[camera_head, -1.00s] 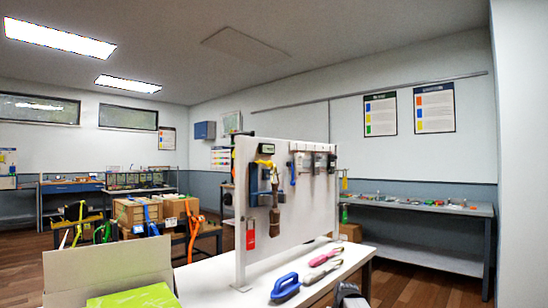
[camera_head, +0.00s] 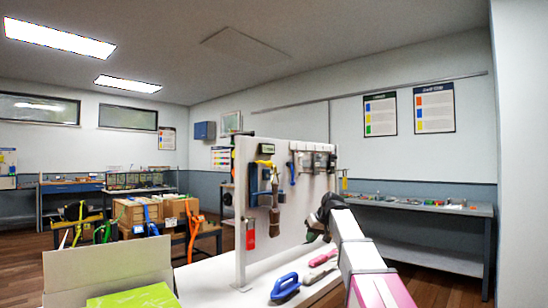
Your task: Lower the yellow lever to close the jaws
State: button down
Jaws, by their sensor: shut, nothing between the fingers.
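The yellow lever (camera_head: 266,163) shows as a small yellow piece near the top left of the white panel, just below a dark box. The jaws it belongs to are too small to make out. My gripper (camera_head: 315,219) is at the dark end of my arm, in front of the panel's right part. It is shut and empty, to the right of and lower than the yellow lever, and apart from it. Its fingertips are small and dark.
The white panel (camera_head: 290,225) stands on a white table (camera_head: 215,285). A blue-handled brush (camera_head: 285,288) and a pink-handled tool (camera_head: 321,258) lie on the table. Tools hang on the panel, with a red tag (camera_head: 250,240) at its left. An open box (camera_head: 105,275) is at front left.

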jog(key=s+a+r+n+y, duration=0.1)
jog(key=a+r, duration=0.1)
jog(key=r, duration=1.2)
jog(key=s+a+r+n+y, duration=0.1)
jog(key=a+r+n, duration=0.1)
jog(key=r, duration=1.2)
jog(key=s+a+r+n+t+y, duration=0.1)
jog(key=s+a+r+n, duration=0.1)
jog(key=r, duration=1.2)
jog(key=shift+a+y, duration=0.4)
jog(key=shift+a, duration=0.15)
jog(key=s+d+f+x, duration=0.1)
jog(key=f+x, duration=0.1)
jog(key=x, duration=1)
jog(key=shift+a+f, duration=0.2)
jog(key=shift+f, duration=0.15)
